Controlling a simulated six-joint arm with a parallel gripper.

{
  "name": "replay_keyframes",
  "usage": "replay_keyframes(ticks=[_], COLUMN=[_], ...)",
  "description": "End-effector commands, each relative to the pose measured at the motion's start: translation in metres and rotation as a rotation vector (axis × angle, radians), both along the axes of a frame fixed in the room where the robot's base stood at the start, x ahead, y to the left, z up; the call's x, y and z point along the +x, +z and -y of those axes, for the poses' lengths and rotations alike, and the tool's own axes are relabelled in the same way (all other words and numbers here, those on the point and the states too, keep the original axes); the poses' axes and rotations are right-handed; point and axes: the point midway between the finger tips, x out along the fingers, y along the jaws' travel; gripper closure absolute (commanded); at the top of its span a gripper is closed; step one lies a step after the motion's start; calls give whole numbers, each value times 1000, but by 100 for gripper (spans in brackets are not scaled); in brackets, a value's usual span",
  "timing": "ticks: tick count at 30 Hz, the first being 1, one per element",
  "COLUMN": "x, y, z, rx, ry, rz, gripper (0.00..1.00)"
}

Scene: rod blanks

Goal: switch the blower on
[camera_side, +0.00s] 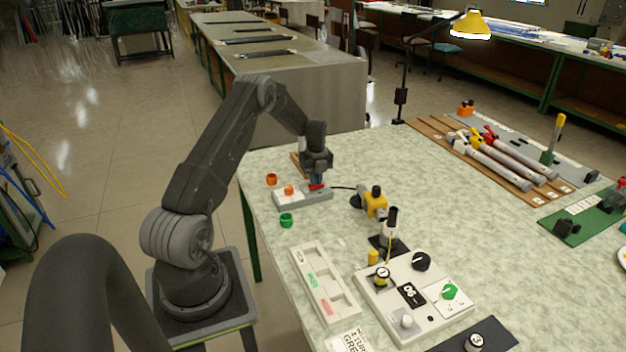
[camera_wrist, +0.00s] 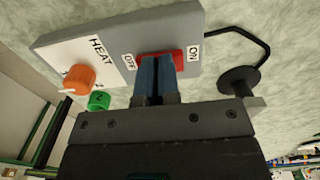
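The grey switch box (camera_side: 318,197) lies on the table below my gripper (camera_side: 313,183). In the wrist view the box (camera_wrist: 127,40) has a white HEAT panel with an orange knob (camera_wrist: 78,77). It also carries a red rocker switch (camera_wrist: 177,56) between an OFF label and an ON label. My gripper's fingers (camera_wrist: 156,62) are together, with nothing seen between them. Their tips are over the rocker, nearer the OFF label, and hide part of it. I cannot tell whether they touch it or which way it is tipped.
A dark cable runs from the box towards a yellow-and-black device (camera_side: 375,204). A green ring (camera_side: 286,220) and an orange ring (camera_side: 271,179) lie nearby. A white panel with knobs (camera_side: 390,318) and a long tray (camera_side: 322,284) stand at the front. Silver tubes (camera_side: 500,166) lie at the right.

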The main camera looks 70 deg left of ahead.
Motion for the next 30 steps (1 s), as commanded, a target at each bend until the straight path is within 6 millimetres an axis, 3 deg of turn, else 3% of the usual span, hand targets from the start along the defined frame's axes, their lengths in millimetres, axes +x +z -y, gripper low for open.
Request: replay_keyframes(ticks=[8, 13, 30], x=[1, 1, 2], y=[-3, 7, 122], z=[4, 3, 1], rx=[-9, -6, 0], ry=[-2, -1, 0], rz=[-5, -2, 2], gripper=[100, 100, 100])
